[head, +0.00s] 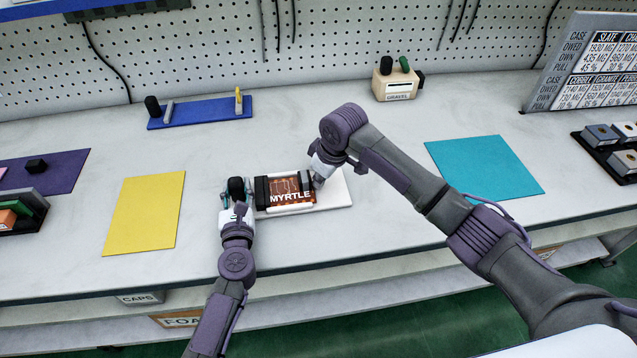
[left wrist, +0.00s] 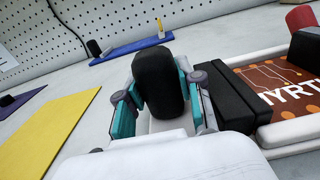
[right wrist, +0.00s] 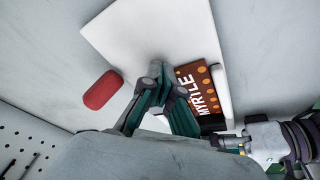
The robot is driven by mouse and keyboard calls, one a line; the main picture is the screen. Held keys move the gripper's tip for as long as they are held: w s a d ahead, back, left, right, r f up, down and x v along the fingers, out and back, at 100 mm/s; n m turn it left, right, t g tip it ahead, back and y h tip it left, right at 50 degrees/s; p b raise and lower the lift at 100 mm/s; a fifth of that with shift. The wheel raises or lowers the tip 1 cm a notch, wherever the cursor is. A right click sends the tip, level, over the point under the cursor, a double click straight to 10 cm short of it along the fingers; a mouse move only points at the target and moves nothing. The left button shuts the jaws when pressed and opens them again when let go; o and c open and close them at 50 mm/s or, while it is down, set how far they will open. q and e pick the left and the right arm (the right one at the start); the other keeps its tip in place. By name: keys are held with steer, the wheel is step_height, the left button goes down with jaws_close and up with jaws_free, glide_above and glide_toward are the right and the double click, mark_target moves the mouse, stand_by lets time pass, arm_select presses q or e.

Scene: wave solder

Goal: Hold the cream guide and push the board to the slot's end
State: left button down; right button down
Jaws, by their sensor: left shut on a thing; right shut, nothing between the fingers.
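The cream guide (head: 336,196) is a pale flat base with low rails. The brown board (head: 290,186), marked MYRTLE, lies between the rails; it also shows in the right wrist view (right wrist: 197,88). A black block (left wrist: 232,98) stands at the guide's left end. My left gripper (head: 235,197) is shut on the upright black handle (left wrist: 158,80) at that end. My right gripper (head: 317,181) is shut and empty at the board's right end. In the right wrist view its fingertips (right wrist: 158,82) are close beside the board; I cannot tell if they touch.
A red rounded piece (right wrist: 103,90) shows near the base's edge. A yellow mat (head: 146,212) lies to the left, a teal mat (head: 484,166) to the right. A blue stand (head: 202,113) and a cream holder (head: 397,84) stand behind. The tabletop between is clear.

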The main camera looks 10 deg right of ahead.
arm_select(q)
steer(key=shift+d+f, duration=0.15)
steer(key=shift+d, duration=0.1)
arm_select(e)
steer(key=shift+d+r, duration=0.1)
steer(key=shift+d, duration=0.1)
steer(key=shift+r, duration=0.25)
arm_select(q)
steer(key=shift+a, duration=0.15)
arm_select(e)
step_height(320, 180, up, 6)
steer(key=shift+d+r, duration=0.15)
steer(key=shift+d, duration=0.05)
arm_select(q)
steer(key=c, duration=0.7)
jaws_free()
steer(key=shift+o, duration=0.2)
steer(key=s, duration=1.2)
steer(key=shift+a, duration=0.1)
